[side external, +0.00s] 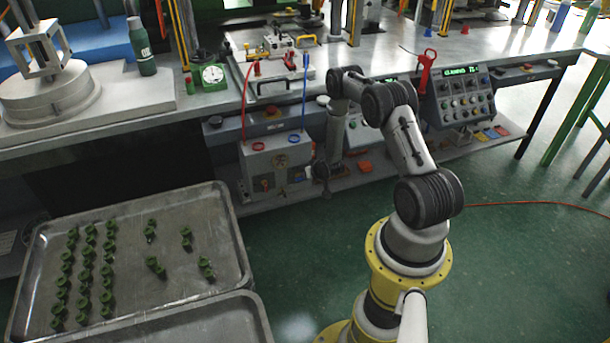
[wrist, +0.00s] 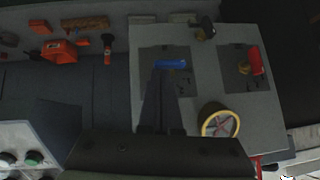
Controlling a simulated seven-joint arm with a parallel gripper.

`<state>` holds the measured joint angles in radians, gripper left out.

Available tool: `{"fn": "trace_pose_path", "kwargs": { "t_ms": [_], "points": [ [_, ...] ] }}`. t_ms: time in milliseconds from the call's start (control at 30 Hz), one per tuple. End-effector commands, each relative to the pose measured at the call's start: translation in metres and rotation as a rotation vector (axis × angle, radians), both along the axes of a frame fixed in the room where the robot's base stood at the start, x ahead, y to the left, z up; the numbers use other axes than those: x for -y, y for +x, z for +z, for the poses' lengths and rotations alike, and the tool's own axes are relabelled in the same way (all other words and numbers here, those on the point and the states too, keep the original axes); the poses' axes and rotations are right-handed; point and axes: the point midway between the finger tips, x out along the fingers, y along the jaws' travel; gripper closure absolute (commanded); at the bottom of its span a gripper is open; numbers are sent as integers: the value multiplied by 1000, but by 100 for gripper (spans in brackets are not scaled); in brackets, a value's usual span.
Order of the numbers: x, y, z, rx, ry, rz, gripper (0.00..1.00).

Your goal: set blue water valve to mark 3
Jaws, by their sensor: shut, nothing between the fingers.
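The blue water valve (wrist: 170,64) is a small blue handle on a dark plate on the grey unit's face in the wrist view. It lies roughly crosswise in the picture. My gripper (wrist: 164,76) is shut and empty, its fingertips right by the blue handle; I cannot tell whether they touch it. The marks around the valve are too dark and small to read.
A red valve (wrist: 257,61) sits on a second dark plate beside the blue one. Red and blue hoses rise from the unit. An orange object (wrist: 58,51) lies on the lower shelf.

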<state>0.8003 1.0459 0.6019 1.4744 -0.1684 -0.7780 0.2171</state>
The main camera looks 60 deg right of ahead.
Motion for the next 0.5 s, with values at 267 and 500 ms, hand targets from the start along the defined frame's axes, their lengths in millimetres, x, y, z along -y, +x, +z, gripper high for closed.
{"fn": "trace_pose_path", "kwargs": {
  "t_ms": [267, 500],
  "points": [
    [2, -2, -1, 48, 46, -2, 100],
    [3, -4, -3, 85, 86, -1, 100]
  ]
}}
